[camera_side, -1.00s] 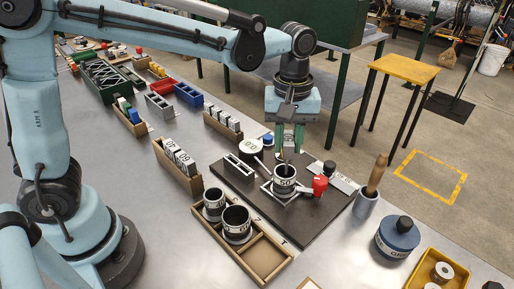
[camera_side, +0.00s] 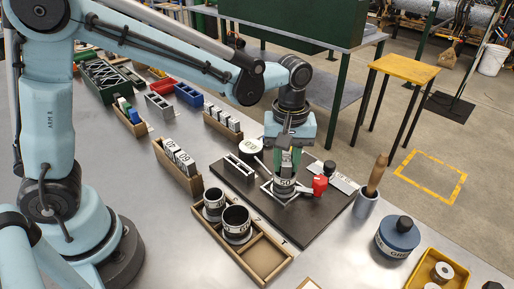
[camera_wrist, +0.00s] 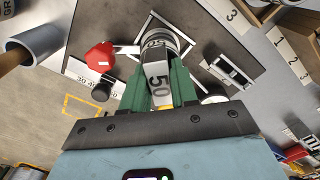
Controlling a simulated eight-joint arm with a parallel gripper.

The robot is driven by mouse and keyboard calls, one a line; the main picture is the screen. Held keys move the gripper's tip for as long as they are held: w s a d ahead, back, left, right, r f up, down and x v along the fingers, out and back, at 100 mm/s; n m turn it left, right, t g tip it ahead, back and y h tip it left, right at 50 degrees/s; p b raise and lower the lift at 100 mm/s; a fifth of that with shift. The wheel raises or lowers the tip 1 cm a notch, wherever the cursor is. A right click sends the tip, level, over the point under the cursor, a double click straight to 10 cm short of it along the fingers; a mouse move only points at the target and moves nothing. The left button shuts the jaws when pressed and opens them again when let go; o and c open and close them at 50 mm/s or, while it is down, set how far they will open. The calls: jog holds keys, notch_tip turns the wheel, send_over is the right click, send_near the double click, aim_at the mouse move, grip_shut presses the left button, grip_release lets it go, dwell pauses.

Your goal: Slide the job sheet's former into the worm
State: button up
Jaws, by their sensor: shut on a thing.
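The worm (camera_side: 283,190), a dark cylinder with a white band, stands in a square clamp on the black board. My gripper (camera_side: 286,168) is directly above it, shut on a flat grey former. In the wrist view the former (camera_wrist: 158,88) shows a white face marked 50 between the green fingers. Its far end meets the worm's mouth (camera_wrist: 157,40); how deep it sits inside is hidden. A white card (camera_wrist: 95,80) with print, perhaps the job sheet, lies beside the red knob; its text is only partly readable.
A red knob (camera_side: 320,186) is close to the worm's right. A wooden tray (camera_side: 265,258) holds two more cylinders at the front. Racks of numbered blocks (camera_side: 180,160) stand left. A slotted grey block (camera_side: 239,165) and round white disc (camera_side: 250,146) are on the board's left side.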

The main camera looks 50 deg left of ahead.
jog(key=o, duration=1.1)
jog(key=shift+r, duration=0.1)
notch_tip(320, 180, up, 12)
jog(key=s+a+f+m+t, duration=0.2)
jog(key=s+a+m, duration=0.1)
jog(key=s+a+f+m+t, duration=0.2)
jog(key=s+a+m, duration=0.1)
jog(key=a, duration=0.1)
jog(key=s+a+f+m+t, duration=0.2)
jog(key=s+a+m+t, duration=0.1)
jog(key=a, duration=0.1)
jog(key=shift+s+a, duration=0.25)
jog(key=shift+s, duration=0.05)
